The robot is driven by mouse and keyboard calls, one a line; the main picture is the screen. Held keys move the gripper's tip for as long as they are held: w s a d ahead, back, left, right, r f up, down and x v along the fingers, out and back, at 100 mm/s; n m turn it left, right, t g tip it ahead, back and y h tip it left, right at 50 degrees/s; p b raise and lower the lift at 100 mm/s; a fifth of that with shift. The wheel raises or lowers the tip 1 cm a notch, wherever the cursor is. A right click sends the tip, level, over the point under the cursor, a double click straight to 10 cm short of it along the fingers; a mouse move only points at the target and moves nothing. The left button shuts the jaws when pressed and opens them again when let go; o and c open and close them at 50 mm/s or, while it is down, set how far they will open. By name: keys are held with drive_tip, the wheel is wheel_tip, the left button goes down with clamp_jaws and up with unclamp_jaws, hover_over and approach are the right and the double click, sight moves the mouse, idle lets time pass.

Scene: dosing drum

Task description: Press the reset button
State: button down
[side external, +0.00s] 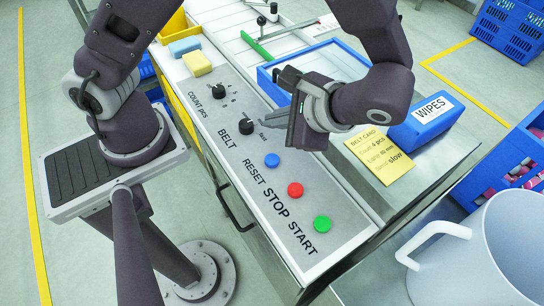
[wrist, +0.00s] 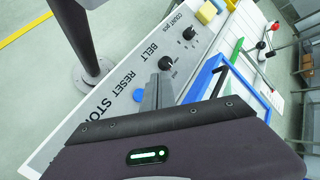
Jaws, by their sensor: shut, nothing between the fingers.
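The reset button is a blue round button (side external: 271,160) on the sloping white control panel (side external: 262,205), beside the printed word RESET. In the wrist view the blue button (wrist: 139,95) shows just left of my fingers. My gripper (side external: 263,124) is shut and empty. In the side view its fingertips are near the black BELT knob (side external: 246,127), up the panel from the blue button. In the wrist view the fingertips (wrist: 157,78) lie between the blue button and the BELT knob (wrist: 165,62). I cannot tell their exact height above the panel.
A red STOP button (side external: 295,189) and a green START button (side external: 322,223) sit lower on the panel. The COUNT PCS knob (side external: 218,91) is farther up. A blue frame (side external: 262,80), WIPES box (side external: 430,116) and yellow card (side external: 380,155) lie to the right.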

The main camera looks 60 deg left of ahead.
sight(276, 161)
drive_tip(key=shift+f, duration=0.2)
drive_tip(key=shift+f, duration=4.4)
drive_tip(key=shift+f, duration=0.4)
drive_tip(key=shift+f, duration=0.5)
drive_tip(key=shift+r, duration=0.9)
